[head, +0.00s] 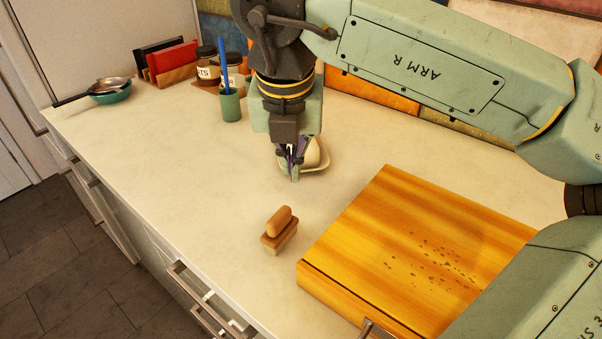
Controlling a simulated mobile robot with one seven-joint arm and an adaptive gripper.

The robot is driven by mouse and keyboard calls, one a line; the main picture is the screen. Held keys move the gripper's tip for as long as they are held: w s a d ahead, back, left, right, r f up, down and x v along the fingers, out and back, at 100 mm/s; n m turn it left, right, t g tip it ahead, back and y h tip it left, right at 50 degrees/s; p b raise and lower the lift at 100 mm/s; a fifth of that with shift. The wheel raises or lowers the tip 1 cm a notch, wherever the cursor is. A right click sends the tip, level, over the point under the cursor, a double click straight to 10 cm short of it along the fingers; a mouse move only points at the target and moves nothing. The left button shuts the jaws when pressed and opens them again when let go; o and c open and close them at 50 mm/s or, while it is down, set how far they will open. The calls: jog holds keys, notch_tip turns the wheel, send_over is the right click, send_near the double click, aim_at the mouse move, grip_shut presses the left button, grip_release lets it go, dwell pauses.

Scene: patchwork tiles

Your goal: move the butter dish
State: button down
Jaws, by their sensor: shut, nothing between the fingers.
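A cream-coloured dish with a raised rounded part, which looks like the butter dish (318,160), sits on the pale counter just behind and to the right of my gripper. My gripper (294,174) points down in front of it, with its fingers together and empty. The fingers hide the left part of the dish. I cannot tell whether they touch it.
A wooden block with a rounded handle (279,231) stands nearer on the counter (180,190). A large wooden board (410,250) lies to the right. A green cup with a blue utensil (231,104), jars (208,70) and a pan (110,92) stand at the back left. The left counter is clear.

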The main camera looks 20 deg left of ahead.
aim_at(296, 185)
jog(key=p+x, duration=0.2)
jog(key=x, duration=0.6)
jog(key=shift+a+f, duration=0.1)
jog(key=shift+f, duration=0.15)
jog(key=w, duration=0.1)
jog(key=w+p, duration=0.1)
jog(key=shift+w+a+r+p, duration=0.25)
jog(key=shift+w+p, duration=0.05)
jog(key=shift+w, duration=0.05)
jog(key=shift+w+a+f, duration=0.1)
jog(key=shift+w+f, duration=0.05)
jog(key=shift+w, duration=0.5)
